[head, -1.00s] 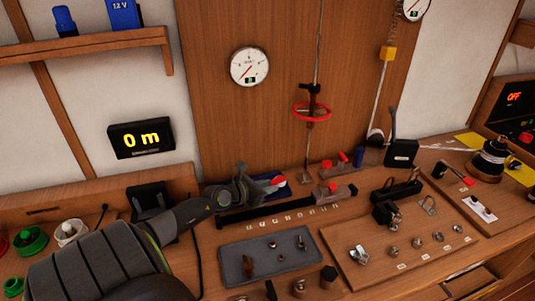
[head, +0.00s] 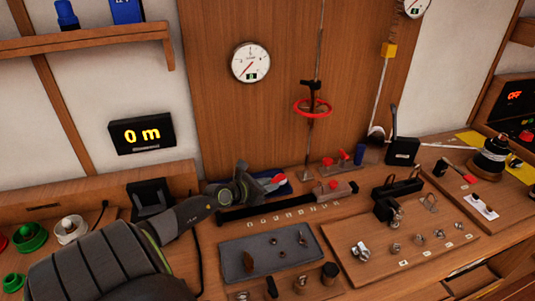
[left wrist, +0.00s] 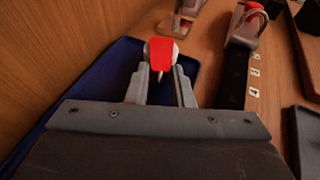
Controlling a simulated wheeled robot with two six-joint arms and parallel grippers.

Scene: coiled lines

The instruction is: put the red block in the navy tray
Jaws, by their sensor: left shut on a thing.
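My left gripper (left wrist: 160,76) is shut on the red block (left wrist: 161,52), which shows between the fingertips in the left wrist view. In the head view the red block (head: 277,180) shows at the tip of my left gripper (head: 265,182). The navy tray (left wrist: 118,62) lies beneath the fingers, with the block towards its far end. In the head view the tray (head: 286,188) is mostly hidden behind the gripper. I cannot tell whether the block touches the tray floor. My right gripper is not in view.
A black bar with a clear, red-topped fitting (head: 335,188) lies just right of the tray. Behind it stand small red-handled fittings (head: 344,156). A grey mat (head: 236,247) with small parts lies in front. The wooden wall is close behind the tray.

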